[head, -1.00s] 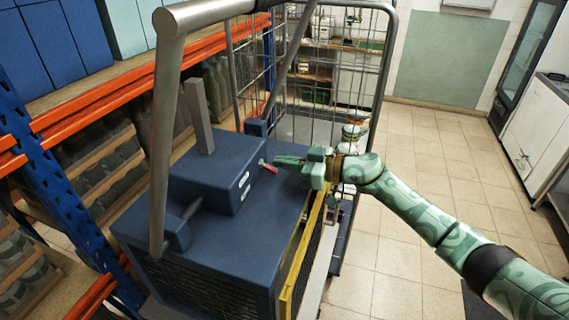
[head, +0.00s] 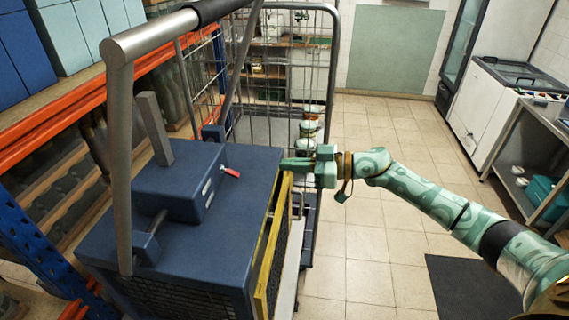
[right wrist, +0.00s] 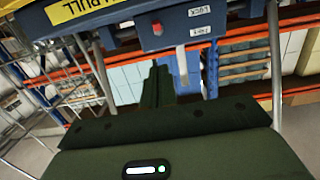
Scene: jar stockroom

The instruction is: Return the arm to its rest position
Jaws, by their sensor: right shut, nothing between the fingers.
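My right gripper (head: 297,163) is shut and empty. It is beside the right edge of the blue cart-like unit (head: 190,235), with its fingers pointing left. A small red lever (head: 231,172) sticks out of the raised blue box on this unit, clear of the fingertips by a gap. In the right wrist view my closed fingers (right wrist: 157,84) show dark green, with a red piece (right wrist: 157,29) on the blue housing beyond them. My left gripper is not in view.
A grey tubular handle (head: 122,160) arches over the unit, and a wire cage (head: 325,90) stands behind it. Orange-and-blue shelving (head: 60,120) is at the left. A metal side table (head: 545,125) is at the right. Tiled floor (head: 380,245) is open between.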

